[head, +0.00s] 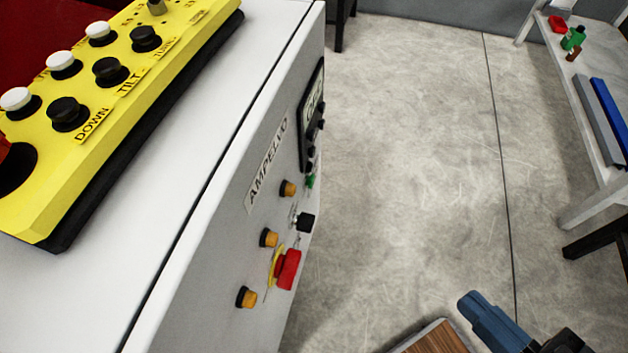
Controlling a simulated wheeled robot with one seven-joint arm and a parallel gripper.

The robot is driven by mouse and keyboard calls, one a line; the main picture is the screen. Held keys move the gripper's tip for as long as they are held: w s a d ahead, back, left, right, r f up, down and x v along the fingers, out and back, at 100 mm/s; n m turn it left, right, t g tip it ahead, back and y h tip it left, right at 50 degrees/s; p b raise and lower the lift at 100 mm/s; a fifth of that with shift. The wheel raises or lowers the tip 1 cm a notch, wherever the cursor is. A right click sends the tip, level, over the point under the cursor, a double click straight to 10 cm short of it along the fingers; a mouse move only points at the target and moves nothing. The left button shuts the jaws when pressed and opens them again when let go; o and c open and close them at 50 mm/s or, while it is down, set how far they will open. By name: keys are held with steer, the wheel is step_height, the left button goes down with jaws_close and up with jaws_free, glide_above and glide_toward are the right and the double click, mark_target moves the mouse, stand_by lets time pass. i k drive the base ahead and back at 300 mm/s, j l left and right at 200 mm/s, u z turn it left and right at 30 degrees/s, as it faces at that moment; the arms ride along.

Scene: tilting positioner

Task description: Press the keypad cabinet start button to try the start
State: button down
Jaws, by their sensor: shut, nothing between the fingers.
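The pale grey cabinet (225,235) fills the left half of the head view, its front panel seen at a steep angle. The panel carries a small green button (310,181), a black knob (305,222), three orange buttons and a red mushroom button (288,270) on a yellow backing. A dark display unit (313,115) with small black keys is above them. No button marking is legible enough to tell which one is start. My gripper (470,302), blue-grey, is at the bottom right, shut and empty, well apart from the panel.
A yellow control box (120,105) with black and white buttons lies on the cabinet top. A wooden-topped piece (437,340) is low at the bottom, left of my gripper. A shelf (590,100) with small items is at the right. The concrete floor (420,150) between is clear.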

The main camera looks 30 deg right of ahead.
mark_target(311, 179)
steer(key=k+j+z, duration=0.1)
steer(key=z, duration=0.3)
steer(key=k+j+z, duration=0.15)
steer(key=z, duration=0.3)
steer(key=k+j, duration=0.05)
